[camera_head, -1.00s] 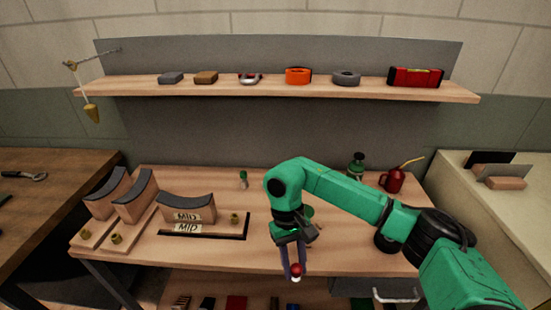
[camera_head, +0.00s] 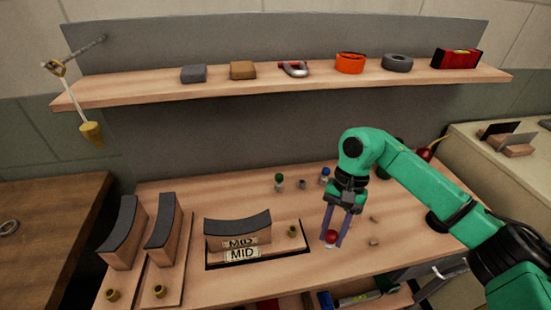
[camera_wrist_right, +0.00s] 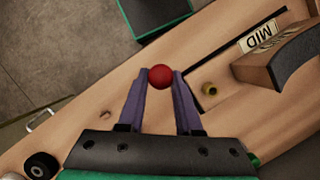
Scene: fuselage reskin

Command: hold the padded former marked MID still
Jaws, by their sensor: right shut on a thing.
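The padded former marked MID (camera_head: 237,232) stands on the bench, a curved wooden block with a dark pad on top and MID labels at its front. It also shows in the right wrist view (camera_wrist_right: 290,62), at the right. My right gripper (camera_head: 332,236) is to the right of the former and apart from it. It is shut on a red ball-like thing (camera_wrist_right: 161,76), held between the purple fingertips. Whether a white part under the ball belongs to it, I cannot tell. My left gripper is not in view.
Two more padded formers (camera_head: 124,232) stand on boards at the left, with brass knobs (camera_head: 160,291) in front. Small bottles (camera_head: 279,182) stand at the back of the bench. A shelf (camera_head: 280,84) with several items runs above.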

